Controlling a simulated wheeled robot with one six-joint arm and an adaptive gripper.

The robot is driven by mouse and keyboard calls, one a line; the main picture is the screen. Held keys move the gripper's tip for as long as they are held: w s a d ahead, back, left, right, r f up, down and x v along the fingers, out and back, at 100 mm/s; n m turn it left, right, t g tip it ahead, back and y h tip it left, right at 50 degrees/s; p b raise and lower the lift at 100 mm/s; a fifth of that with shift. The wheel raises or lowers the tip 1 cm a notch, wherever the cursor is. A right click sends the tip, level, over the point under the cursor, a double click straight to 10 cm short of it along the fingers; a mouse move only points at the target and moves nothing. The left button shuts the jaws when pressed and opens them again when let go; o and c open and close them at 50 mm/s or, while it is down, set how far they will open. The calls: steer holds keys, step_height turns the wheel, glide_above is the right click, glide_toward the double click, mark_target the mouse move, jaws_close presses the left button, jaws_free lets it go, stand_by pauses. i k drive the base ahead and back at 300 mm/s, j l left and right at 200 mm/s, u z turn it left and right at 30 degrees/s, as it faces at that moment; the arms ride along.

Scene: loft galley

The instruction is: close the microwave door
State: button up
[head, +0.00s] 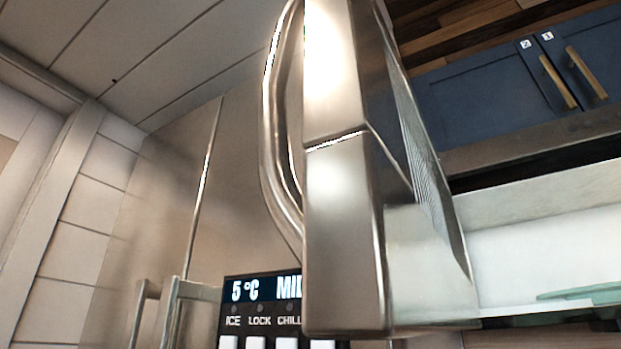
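The microwave door (345,235) stands open in the middle of the head view, seen nearly edge-on and very close. It is brushed steel with a curved bar handle (270,130) on its left side. A dark mesh window and glassy inner face show on its right side. The microwave (530,150) is at the right, with its pale, lit cavity exposed. A greenish glass turntable (590,293) shows low inside it, cut off by the picture's right edge. My gripper is not in view.
A steel fridge (165,200) with handles stands behind the door on the left. Its display panel (262,290) reads 5 °C and is partly hidden by the door. Blue cabinets (480,100) with brass handles hang above the microwave. White tiled wall is at far left.

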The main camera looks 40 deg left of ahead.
mark_target(374, 232)
steer(key=j+u, duration=0.8)
steer(key=j, duration=0.2)
